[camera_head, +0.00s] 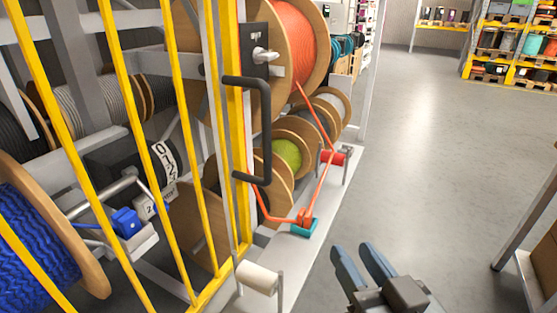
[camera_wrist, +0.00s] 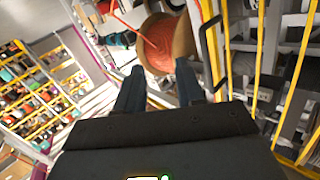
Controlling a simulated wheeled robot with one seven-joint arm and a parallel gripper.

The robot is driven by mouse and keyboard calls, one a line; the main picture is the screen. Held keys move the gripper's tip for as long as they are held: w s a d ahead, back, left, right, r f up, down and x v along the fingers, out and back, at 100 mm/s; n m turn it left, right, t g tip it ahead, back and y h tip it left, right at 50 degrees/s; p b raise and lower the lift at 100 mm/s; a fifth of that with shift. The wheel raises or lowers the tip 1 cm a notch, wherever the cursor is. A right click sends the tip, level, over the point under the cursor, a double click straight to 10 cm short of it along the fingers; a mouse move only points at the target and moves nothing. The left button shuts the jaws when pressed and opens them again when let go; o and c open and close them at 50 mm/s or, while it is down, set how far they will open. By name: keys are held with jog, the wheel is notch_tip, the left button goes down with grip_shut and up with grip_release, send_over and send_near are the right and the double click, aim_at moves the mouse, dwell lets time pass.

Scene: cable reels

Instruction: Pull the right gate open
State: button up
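The gate (camera_head: 167,110) has yellow bars and a yellow end post, and stands at the left in the head view, in front of the reels. Its black D-shaped handle (camera_head: 266,130) is on the end post, below a black latch plate with a silver knob (camera_head: 262,55). The gate looks closed, though its latch state is unclear. In the wrist view the handle (camera_wrist: 211,50) is right of my fingers, beside the yellow post. My gripper (camera_head: 358,247) is open and empty, below and right of the handle, apart from it, over the grey floor.
A large orange cable reel (camera_head: 298,45) and smaller reels stand behind and right of the gate. A white roller (camera_head: 257,277) and a teal cable guide (camera_head: 304,229) sit low by the rack. Open floor (camera_head: 430,150) lies right; a bench edge (camera_head: 525,225) is at far right.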

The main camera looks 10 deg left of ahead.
jog(key=w+a+r+n+y+b, duration=0.2)
jog(key=w+a+r+n, duration=0.1)
jog(key=w+a+r, duration=0.25)
jog(key=n+g+y+b, duration=0.1)
jog(key=n+y, duration=0.1)
send_near(269, 134)
jog(key=x, duration=0.3)
jog(key=shift+x, duration=3.95)
jog(key=shift+c, duration=0.3)
grip_shut()
